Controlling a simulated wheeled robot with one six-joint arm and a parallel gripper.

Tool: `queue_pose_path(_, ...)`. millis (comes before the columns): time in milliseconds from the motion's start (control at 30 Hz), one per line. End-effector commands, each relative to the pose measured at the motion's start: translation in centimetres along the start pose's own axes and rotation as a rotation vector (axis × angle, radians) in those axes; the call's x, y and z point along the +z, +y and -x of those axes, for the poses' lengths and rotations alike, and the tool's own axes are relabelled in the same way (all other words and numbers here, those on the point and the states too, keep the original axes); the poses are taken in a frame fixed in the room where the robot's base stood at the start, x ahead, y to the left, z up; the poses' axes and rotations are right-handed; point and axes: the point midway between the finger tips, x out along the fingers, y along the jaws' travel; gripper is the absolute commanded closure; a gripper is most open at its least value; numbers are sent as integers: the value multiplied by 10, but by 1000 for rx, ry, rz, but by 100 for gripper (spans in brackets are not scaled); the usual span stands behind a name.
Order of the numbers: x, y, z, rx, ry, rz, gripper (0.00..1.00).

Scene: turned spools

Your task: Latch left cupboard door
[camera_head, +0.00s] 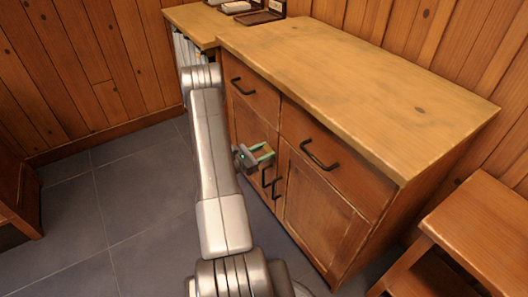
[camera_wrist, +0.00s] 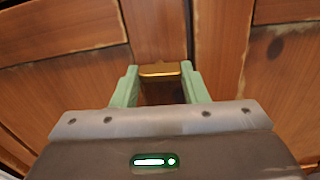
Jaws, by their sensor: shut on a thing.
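The left cupboard door (camera_head: 239,116) is below the left drawer, partly behind my arm; it looks about flush with the front. The right door (camera_head: 312,204) is beside it and shut. Two dark handles hang near where the doors meet, the left one (camera_head: 265,177) just under my gripper (camera_head: 264,153). In the wrist view my gripper (camera_wrist: 160,85) has its green fingers shut on a small brass-coloured piece (camera_wrist: 160,69), against the wooden front. The piece looks like a latch part; its turn is hard to tell.
The left drawer (camera_head: 254,94) and right drawer (camera_head: 335,152) are shut above the doors. The worktop (camera_head: 340,75) is mostly clear, with small trays (camera_head: 258,17) at its back. A wooden bench (camera_head: 487,224) stands at the right. The tiled floor (camera_head: 125,210) at left is open.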

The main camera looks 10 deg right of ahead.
Motion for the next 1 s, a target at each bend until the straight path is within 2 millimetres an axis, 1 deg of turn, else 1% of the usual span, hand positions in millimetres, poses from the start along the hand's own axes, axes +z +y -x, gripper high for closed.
queue_pose_path(167,0,0,0,0,0,73,83)
queue_pose_path(433,0,0,0,0,0,79,83)
queue_pose_path(467,0,0,0,0,0,79,56)
queue_pose_path(500,0,0,0,0,0,78,48)
queue_pose_path(567,0,0,0,0,0,78,38)
queue_pose_path(867,0,0,1,1,0,78,38)
queue_pose_path(1000,0,1,11,3,1,79,38)
